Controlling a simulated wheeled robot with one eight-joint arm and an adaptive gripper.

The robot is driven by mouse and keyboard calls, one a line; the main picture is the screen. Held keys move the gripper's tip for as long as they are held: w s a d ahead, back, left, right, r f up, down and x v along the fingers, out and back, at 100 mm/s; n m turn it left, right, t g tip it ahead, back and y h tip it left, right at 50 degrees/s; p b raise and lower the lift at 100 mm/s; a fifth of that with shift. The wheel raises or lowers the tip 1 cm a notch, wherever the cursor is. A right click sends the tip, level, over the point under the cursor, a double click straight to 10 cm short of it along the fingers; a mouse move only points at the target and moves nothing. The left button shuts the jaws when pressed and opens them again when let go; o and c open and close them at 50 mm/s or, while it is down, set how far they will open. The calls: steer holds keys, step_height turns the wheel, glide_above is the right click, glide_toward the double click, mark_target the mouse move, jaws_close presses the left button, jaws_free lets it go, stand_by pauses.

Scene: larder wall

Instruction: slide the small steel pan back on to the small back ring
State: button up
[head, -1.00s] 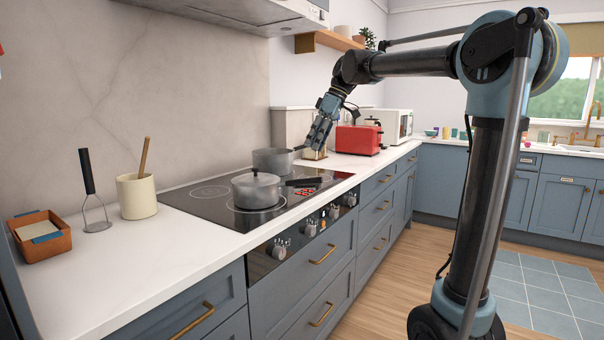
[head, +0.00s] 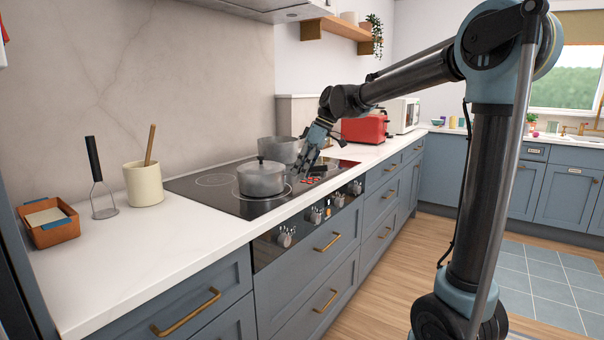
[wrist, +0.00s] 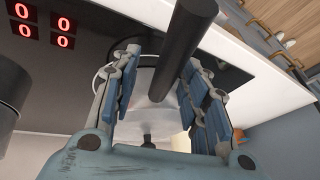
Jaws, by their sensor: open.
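The small steel pan (head: 262,180), with a lid and knob, stands upright on the front left part of the black hob. Its dark handle (head: 318,168) points right, partly hidden by my gripper. My gripper (head: 302,172) is open and tilted down at the handle. In the wrist view the handle (wrist: 186,45) shows between the two open fingers (wrist: 160,90), with no clear contact; the pan is beyond, partly hidden. A small pale back ring (head: 213,180) is bare, behind and left of the pan.
A second steel pot (head: 278,149) stands at the back right of the hob, close behind my gripper. Front knobs (head: 285,237) line the hob's edge. A utensil crock (head: 143,184), masher (head: 103,195) and tan tray (head: 48,224) stand left. A red toaster (head: 365,129) is right.

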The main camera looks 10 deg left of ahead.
steer(key=shift+a+f, duration=0.15)
steer(key=shift+f, duration=0.2)
jaws_close()
